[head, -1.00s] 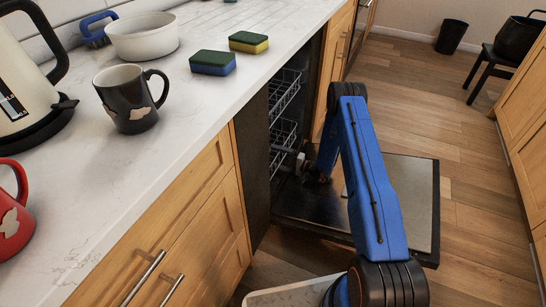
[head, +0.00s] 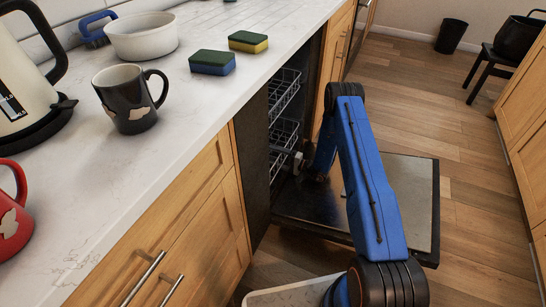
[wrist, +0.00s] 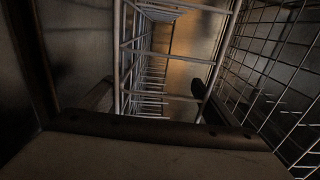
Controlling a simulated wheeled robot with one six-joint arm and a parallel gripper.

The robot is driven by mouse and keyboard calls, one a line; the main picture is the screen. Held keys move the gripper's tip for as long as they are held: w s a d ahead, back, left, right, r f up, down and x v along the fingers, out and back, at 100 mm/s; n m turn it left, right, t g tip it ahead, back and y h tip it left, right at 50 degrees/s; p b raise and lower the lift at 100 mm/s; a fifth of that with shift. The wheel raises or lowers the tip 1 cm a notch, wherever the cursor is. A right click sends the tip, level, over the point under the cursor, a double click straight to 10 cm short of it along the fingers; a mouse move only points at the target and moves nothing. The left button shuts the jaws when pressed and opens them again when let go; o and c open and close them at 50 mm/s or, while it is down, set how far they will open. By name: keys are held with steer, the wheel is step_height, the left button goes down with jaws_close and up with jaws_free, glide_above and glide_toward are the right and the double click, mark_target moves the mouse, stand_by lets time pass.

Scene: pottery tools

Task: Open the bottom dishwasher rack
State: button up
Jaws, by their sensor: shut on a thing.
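My gripper (head: 299,164) reaches down to the front of this rack, just inside the opening. In the wrist view, rack wires (wrist: 122,62) run between the two dark fingers of my gripper (wrist: 155,98), which is shut on the rack. The exact contact is dark and hard to see. The dishwasher door (head: 406,190) is folded down flat under my arm.
The upper rack (head: 285,92) is inside the dishwasher. The counter (head: 205,105) on the left holds a black mug (head: 128,112), a bowl (head: 142,38), sponges (head: 212,63) and a kettle (head: 32,85). Wooden floor (head: 470,190) is clear right of the door.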

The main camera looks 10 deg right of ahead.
mark_target(282, 158)
steer(key=v, duration=0.8)
steer(key=shift+d+r, duration=0.15)
steer(key=shift+r, duration=0.1)
steer(key=o, duration=1.4)
steer(key=shift+r, duration=0.1)
steer(key=shift+s, duration=0.1)
